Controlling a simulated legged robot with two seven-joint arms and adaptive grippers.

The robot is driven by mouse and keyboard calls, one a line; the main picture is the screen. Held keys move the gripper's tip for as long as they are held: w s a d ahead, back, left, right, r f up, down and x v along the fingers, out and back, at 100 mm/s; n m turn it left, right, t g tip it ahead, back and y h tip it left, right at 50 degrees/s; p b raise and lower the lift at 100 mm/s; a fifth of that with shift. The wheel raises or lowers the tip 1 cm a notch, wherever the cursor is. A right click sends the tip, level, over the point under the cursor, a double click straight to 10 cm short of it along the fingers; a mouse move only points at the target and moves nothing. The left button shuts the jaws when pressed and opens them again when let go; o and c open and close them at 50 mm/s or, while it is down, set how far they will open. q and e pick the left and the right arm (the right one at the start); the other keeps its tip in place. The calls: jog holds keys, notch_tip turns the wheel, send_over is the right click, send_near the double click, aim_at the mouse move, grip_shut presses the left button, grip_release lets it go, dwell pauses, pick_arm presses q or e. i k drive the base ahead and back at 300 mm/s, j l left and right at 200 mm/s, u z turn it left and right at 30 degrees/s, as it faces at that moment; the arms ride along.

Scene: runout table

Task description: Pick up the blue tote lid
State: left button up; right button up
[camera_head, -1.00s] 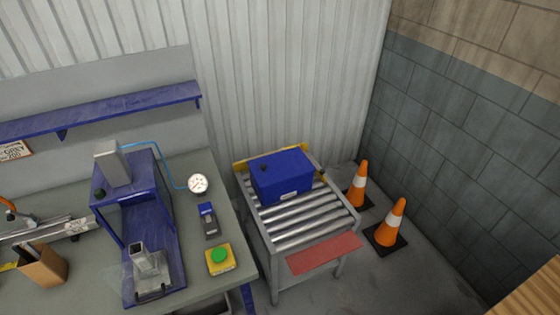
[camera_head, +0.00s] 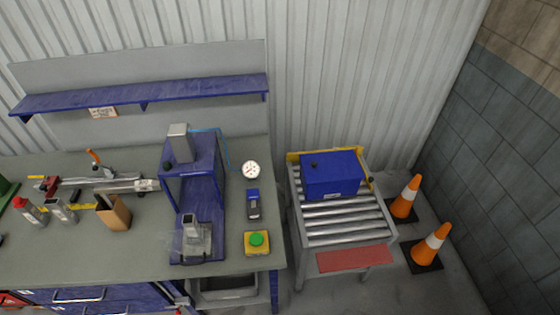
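A blue tote (camera_head: 331,184) sits at the far end of the roller runout table (camera_head: 345,229), against a yellow end stop (camera_head: 293,157). Its flat blue top (camera_head: 332,163) looks like the lid, with a small dark knob at its left. I cannot make out a seam between lid and tote. Neither of my grippers shows in the head view.
A workbench to the left holds a blue press (camera_head: 193,190), a gauge (camera_head: 250,170), a green button box (camera_head: 257,242) and a cardboard box (camera_head: 114,212).

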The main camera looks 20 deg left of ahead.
aim_at(322, 167)
jog(key=u, duration=0.4)
jog(key=i+l+u, duration=0.1)
jog(key=u, duration=0.3)
jog(key=l+u, duration=0.2)
jog(key=u, duration=0.2)
jog(key=l+u, duration=0.1)
jog(key=u, duration=0.3)
jog(key=i+l+u, duration=0.15)
jog(key=l, duration=0.45)
jog(key=l+u, duration=0.15)
jog(key=l, duration=0.45)
jog(key=l+z, duration=0.45)
jog(key=z, duration=0.25)
jog(key=i+l+z, duration=0.1)
jog(key=z, duration=0.25)
jog(key=l, duration=0.1)
